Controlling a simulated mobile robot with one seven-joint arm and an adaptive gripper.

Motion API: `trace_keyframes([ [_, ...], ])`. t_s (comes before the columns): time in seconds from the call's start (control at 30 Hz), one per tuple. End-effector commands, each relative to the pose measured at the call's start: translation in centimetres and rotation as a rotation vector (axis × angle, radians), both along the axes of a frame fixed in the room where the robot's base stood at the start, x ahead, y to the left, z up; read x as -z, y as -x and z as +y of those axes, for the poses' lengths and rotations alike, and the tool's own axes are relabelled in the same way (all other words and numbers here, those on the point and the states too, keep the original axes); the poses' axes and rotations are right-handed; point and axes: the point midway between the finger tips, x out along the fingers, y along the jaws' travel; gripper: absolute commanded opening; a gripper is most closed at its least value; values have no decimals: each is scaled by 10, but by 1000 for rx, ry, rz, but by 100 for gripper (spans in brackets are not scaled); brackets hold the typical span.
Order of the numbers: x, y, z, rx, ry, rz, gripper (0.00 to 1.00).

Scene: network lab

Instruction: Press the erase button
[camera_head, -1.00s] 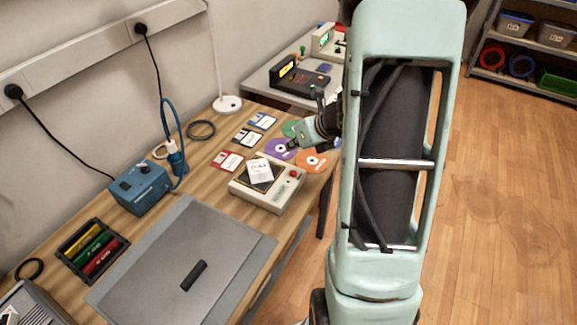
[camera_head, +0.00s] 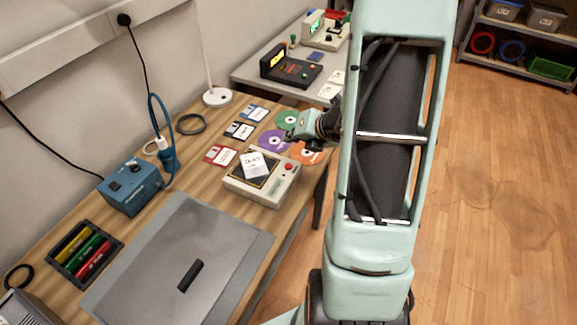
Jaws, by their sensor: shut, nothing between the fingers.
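A beige device (camera_head: 258,190) sits on the wooden bench. A red button (camera_head: 289,166) is on its top at the right. A small white labelled item (camera_head: 254,164) lies on the dark square on its top; its writing is too small to read. My gripper (camera_head: 290,137) is shut and empty. It is above the discs behind the device, a little beyond the red button and apart from it. The arm comes in from the right.
Discs, purple (camera_head: 274,141), green (camera_head: 287,119) and orange (camera_head: 308,152), lie behind the device. Floppy disks (camera_head: 240,130) lie left of them.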

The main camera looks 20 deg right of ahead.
Motion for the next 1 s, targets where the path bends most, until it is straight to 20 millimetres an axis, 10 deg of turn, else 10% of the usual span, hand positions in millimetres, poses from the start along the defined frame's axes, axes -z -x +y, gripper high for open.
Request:
trace_keyframes([
  [0.6, 75, 0, 0, -1, 1, 0, 0],
  [1.0, 84, 0, 0, -1, 1, 0, 0],
])
